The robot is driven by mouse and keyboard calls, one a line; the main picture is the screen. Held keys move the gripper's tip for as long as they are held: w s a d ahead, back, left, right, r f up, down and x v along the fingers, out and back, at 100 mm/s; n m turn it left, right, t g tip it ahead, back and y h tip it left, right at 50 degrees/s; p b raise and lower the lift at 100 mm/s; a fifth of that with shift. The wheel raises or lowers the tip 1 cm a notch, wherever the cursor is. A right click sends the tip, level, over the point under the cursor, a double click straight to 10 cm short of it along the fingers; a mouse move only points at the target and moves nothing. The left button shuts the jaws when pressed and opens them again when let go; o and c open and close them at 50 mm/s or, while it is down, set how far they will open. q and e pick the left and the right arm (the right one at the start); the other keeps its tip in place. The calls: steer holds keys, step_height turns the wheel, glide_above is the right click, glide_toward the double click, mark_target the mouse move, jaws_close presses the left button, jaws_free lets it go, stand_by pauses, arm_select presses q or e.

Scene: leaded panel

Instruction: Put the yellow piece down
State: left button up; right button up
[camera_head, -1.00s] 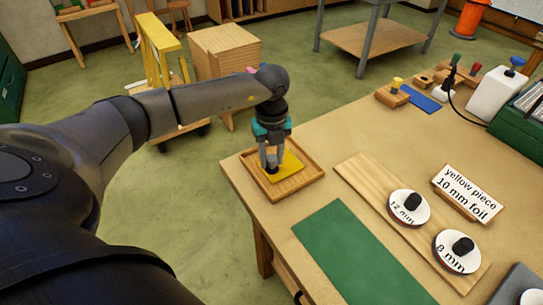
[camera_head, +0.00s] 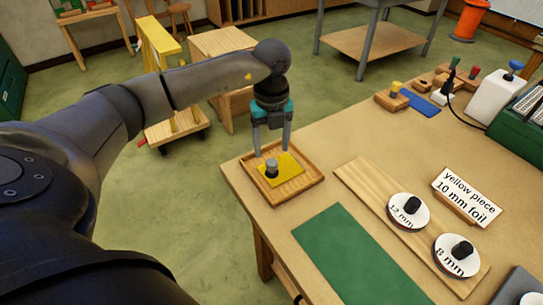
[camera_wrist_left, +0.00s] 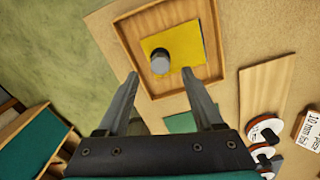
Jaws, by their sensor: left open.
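The yellow piece (camera_head: 289,168) lies flat in the shallow wooden tray (camera_head: 302,188) at the table's near left corner. A grey cylindrical knob (camera_head: 271,167) stands upright on it, towards its left side. My left gripper (camera_head: 271,150) is open and empty, just above the knob and apart from it. In the left wrist view, the yellow piece (camera_wrist_left: 184,47) and its knob (camera_wrist_left: 160,61) show beyond the two spread fingertips (camera_wrist_left: 162,76). My right gripper is not in view.
A green mat (camera_head: 362,258) lies in front of the tray. Right of it, a wooden board (camera_head: 362,180) carries two white foil rolls marked 12 mm (camera_head: 409,211) and 8 mm (camera_head: 456,255). A sign (camera_head: 467,198) reads "yellow piece 10 mm foil". Bare tabletop lies behind the tray.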

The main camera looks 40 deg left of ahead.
arm_select(q)
step_height(320, 180, up, 6)
steer(key=shift+r, duration=0.15)
steer(key=shift+s, duration=0.1)
stand_by(0.5)
